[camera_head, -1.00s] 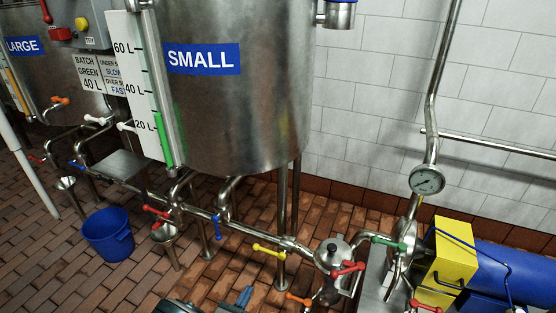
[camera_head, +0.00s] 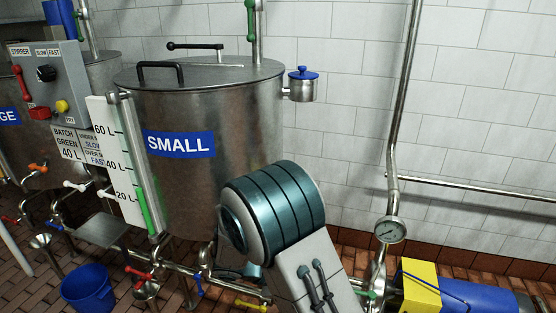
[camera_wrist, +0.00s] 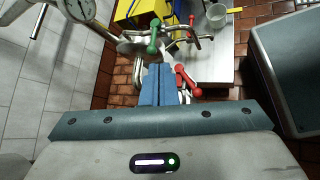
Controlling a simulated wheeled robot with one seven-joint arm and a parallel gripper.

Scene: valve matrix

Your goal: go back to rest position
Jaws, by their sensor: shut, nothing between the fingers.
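My gripper (camera_wrist: 158,72) shows in the wrist view with its two blue fingers together and nothing between them. Behind the fingertips in that view are a green-handled valve (camera_wrist: 153,36) and a red-handled valve (camera_wrist: 186,78); I cannot tell whether the fingers are clear of the red handle. In the head view my arm stands raised in front of the SMALL tank (camera_head: 178,145) and hides part of its lower right side and the pipes below. My gripper itself is not visible in the head view.
A pressure gauge (camera_head: 390,229) and a vertical pipe stand right of my arm. A yellow block (camera_head: 418,284) and a blue cylinder (camera_head: 468,292) lie at the lower right. A blue bucket (camera_head: 87,288) stands on the tiled floor. A metal cup (camera_wrist: 217,15) shows in the wrist view.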

